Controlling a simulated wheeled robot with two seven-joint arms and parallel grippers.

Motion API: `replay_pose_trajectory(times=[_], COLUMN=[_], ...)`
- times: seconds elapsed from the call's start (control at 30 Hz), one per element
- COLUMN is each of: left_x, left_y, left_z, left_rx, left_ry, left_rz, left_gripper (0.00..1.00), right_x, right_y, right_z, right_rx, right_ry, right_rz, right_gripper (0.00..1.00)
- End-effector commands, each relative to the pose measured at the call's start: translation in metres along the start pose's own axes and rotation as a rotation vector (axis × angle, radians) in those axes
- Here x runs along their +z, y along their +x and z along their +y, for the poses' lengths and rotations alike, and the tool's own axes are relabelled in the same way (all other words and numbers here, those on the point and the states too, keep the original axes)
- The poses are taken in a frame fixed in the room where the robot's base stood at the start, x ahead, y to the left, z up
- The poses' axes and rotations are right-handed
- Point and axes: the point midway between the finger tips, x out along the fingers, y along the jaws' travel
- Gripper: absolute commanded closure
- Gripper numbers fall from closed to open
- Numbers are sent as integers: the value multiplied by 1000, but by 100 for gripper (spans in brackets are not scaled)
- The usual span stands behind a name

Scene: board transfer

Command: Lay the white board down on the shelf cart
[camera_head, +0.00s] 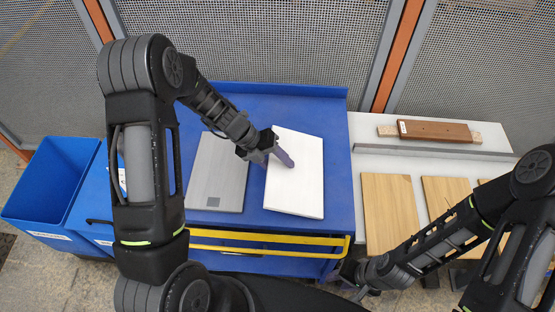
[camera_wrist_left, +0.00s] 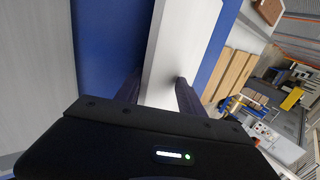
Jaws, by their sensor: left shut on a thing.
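The white board (camera_head: 302,192) is over the blue top of the shelf cart (camera_head: 285,103), right of a grey board. My left gripper (camera_head: 283,158) is shut on the white board by its left long side. In the left wrist view the white board (camera_wrist_left: 182,45) runs between the two dark fingers of the left gripper (camera_wrist_left: 158,92). The board is slightly turned against the grey one. I cannot tell whether its underside touches the cart top. My right gripper (camera_head: 355,282) is low, near the cart's front right corner, away from the board; its fingers are unclear.
The grey board (camera_head: 218,172) lies on the cart's left part. A yellow handle (camera_head: 262,242) runs along the cart's front. A white table (camera_head: 362,130) at the right holds wooden boards (camera_head: 390,210) and a brown block (camera_head: 436,131). A blue bin (camera_head: 45,185) stands at the left.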

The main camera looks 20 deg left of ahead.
Motion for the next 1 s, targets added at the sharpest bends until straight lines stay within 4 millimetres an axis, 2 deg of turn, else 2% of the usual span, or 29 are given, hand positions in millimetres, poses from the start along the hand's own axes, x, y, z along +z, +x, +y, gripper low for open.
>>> replay_pose_trajectory(times=[0.13, 0.47, 0.8, 1.0], left_x=[-1, 0, 0, -1], left_y=[0, -2, -27, -28], left_z=[2, 4, 20, 20], left_rx=[78, 85, 83, 83], left_ry=[0, -4, -3, -3], left_rz=[2, 0, 0, 1], left_gripper=[62, 62, 62, 62], right_x=[0, 0, 0, 0], right_y=[1, 1, 1, 1], right_z=[1, 0, 0, 0], right_rx=[0, 0, 0, 0], right_ry=[0, 0, 0, 0], right_rz=[0, 1, 1, 1], right_gripper=[64, 64, 64, 64])
